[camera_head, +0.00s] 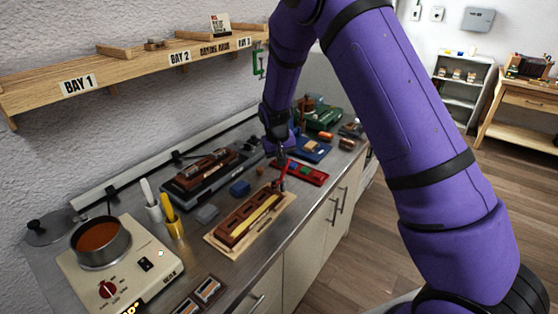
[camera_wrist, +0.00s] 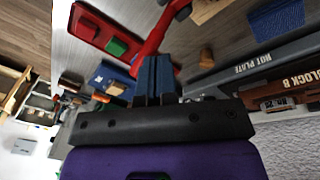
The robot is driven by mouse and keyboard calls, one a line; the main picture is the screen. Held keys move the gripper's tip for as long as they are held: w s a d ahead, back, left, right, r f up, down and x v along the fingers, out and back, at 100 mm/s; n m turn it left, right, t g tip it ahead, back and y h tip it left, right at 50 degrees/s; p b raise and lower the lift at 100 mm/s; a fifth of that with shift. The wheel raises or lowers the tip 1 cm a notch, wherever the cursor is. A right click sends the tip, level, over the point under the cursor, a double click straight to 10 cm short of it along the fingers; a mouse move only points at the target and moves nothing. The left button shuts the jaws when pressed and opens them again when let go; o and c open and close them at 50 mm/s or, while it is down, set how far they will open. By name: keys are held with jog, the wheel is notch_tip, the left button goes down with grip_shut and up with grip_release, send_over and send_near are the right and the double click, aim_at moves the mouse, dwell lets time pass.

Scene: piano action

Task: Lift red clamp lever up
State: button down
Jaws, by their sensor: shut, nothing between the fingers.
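The red clamp lever (camera_head: 281,178) stands up at the far end of the wooden fixture (camera_head: 210,238) on the bench in the head view. In the wrist view the lever (camera_wrist: 155,38) is a red curved bar crossing just beyond my fingertips. My gripper (camera_head: 281,158) points down over the bench right above the lever. In the wrist view my gripper (camera_wrist: 154,62) has its blue fingers shut together, with nothing between them. I cannot tell whether the fingertips touch the lever. The lever's lower end is partly hidden by my fingers in the wrist view.
A red tray (camera_head: 318,179) with coloured blocks lies just right of the lever. A hot plate (camera_head: 82,274) with a pot (camera_head: 100,256) stands at the near left. A shelf (camera_head: 125,71) overhangs the back.

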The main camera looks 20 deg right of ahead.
jog(key=d+g+y, duration=0.1)
jog(key=w+f+g+y, duration=0.1)
jog(key=y, duration=0.1)
jog(key=shift+w+d+f+g, duration=0.2)
jog(key=shift+d+g, duration=0.1)
jog(key=shift+d, duration=0.1)
jog(key=shift+s+a, duration=0.45)
jog(key=shift+a, duration=0.1)
dwell(0.4)
